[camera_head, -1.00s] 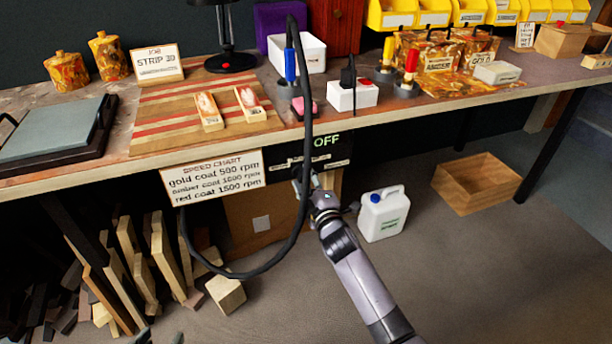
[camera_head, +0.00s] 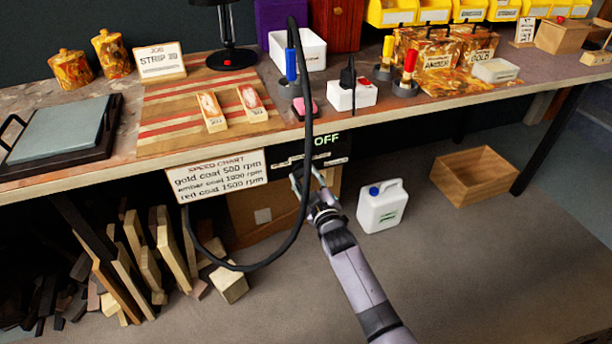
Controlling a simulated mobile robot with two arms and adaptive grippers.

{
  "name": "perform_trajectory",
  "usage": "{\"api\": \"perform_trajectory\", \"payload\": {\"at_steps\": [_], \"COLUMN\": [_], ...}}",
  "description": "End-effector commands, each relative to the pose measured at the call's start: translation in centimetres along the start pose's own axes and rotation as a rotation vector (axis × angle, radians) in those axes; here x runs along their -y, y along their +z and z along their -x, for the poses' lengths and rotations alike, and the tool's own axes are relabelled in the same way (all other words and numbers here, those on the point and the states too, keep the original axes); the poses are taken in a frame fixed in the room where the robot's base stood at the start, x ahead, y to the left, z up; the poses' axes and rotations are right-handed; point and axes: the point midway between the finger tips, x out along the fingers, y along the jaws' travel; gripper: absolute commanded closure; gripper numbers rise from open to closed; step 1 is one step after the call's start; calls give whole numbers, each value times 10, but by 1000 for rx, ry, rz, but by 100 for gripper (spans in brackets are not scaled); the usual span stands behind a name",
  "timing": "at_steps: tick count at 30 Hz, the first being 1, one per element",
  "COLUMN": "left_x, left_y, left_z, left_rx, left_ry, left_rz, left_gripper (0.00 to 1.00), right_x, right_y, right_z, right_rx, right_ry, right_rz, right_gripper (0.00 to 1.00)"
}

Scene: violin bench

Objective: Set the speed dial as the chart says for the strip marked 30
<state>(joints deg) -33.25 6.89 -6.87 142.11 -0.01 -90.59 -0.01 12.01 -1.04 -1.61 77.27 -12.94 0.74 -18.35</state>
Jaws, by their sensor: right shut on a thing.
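The control panel (camera_head: 285,156) hangs under the bench edge; its green display reads OFF. My right gripper (camera_head: 307,181) is at the panel's lower edge, shut on what appears to be the speed dial, which its fingers and the black cable hide. The speed chart (camera_head: 217,178) beside the panel reads gold coat 500 rpm, amber coat 1000 rpm, red coat 1500 rpm. The job card (camera_head: 160,62) reads STRIP 30. Two wooden strips with reddish coats, a left strip (camera_head: 211,111) and a right strip (camera_head: 252,103), lie on the striped board; their small numbers are unclear. My left gripper is out of view.
A thick black cable (camera_head: 276,262) loops down in front of the panel and past my right gripper. A white jug (camera_head: 382,206) and a wooden crate (camera_head: 477,176) stand on the floor to the right. Wood offcuts (camera_head: 150,262) fill the space at lower left.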

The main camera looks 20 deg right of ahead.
Motion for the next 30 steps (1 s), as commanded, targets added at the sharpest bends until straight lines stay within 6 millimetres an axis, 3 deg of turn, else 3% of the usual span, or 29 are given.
{"api": "perform_trajectory", "payload": {"at_steps": [16,17,26,30], "left_x": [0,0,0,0], "left_y": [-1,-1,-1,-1], "left_z": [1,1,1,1], "left_rx": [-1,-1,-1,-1], "left_ry": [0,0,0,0], "left_rz": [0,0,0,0], "left_gripper": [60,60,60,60], "right_x": [1,1,0,0], "right_y": [2,2,1,0], "right_z": [0,0,0,0], "right_rx": [4,4,2,1], "right_ry": [-1,-1,-1,0], "right_rz": [-29,-29,-27,-26], "right_gripper": [91,63,43,43]}}
